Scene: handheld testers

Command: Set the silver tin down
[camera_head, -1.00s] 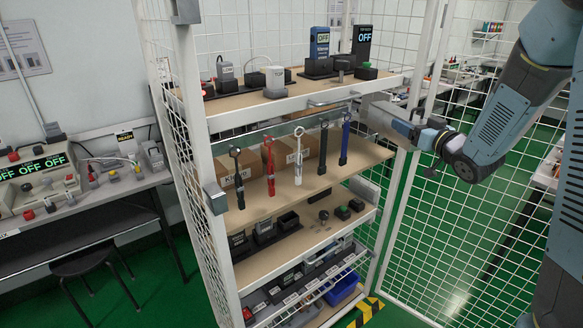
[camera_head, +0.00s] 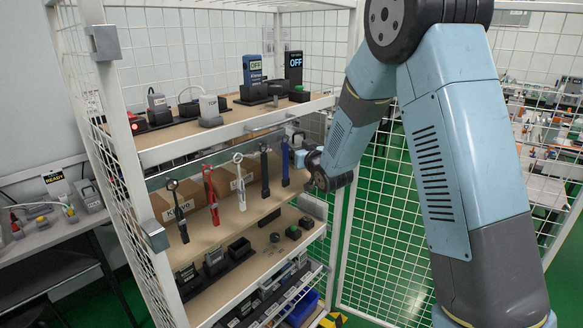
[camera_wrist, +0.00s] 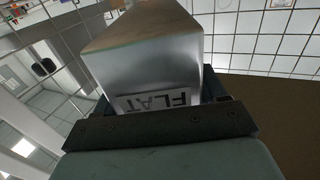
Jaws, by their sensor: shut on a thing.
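The silver tin (camera_wrist: 150,62) fills the upper middle of the wrist view. It is a shiny box with a white label that reads FLAT upside down. My gripper (camera_wrist: 160,118) is shut on it; the tin hides most of the fingers. In the head view my gripper (camera_head: 300,157) is at the right side of the shelf rack, just below the top shelf's front edge and beside the hanging blue tool. I cannot make out the tin clearly in that view.
Tools hang in a row, including a blue one (camera_head: 285,162) and a red one (camera_head: 211,194). The top shelf (camera_head: 230,122) carries several testers. Cardboard boxes (camera_head: 225,180) stand behind the tools. A white mesh panel (camera_head: 385,215) is at the right.

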